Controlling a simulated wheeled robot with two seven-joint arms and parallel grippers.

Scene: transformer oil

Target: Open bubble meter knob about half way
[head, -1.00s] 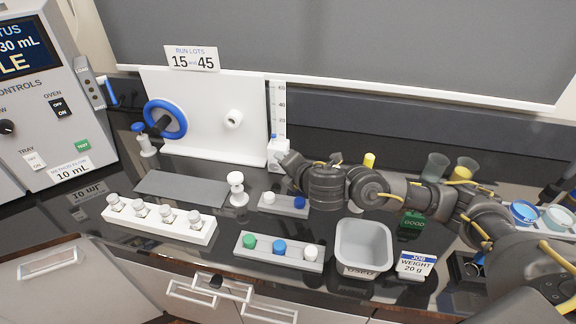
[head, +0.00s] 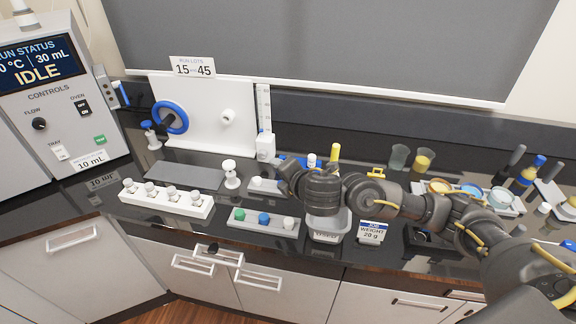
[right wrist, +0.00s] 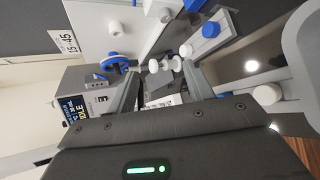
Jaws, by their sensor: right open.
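The bubble meter stands against the right edge of the white upright panel in the head view. It has a tall graduated tube (head: 263,105) and a white bottle-like base (head: 265,147) with a small blue top (head: 264,132). How far its knob is turned is too small to tell. My right gripper (head: 285,177) is right of and in front of the base, apart from it. In the right wrist view my right gripper (right wrist: 160,78) is open and empty, with a white double-ended knob piece (right wrist: 165,64) beyond its fingers. My left gripper is out of view.
A blue ring wheel (head: 170,117) is on the white panel (head: 215,135). A white stand (head: 231,174), a grey slab (head: 184,177), a vial rack (head: 165,200) and a cap tray (head: 262,223) lie on the black bench. A grey bin (head: 325,232) is under my right arm.

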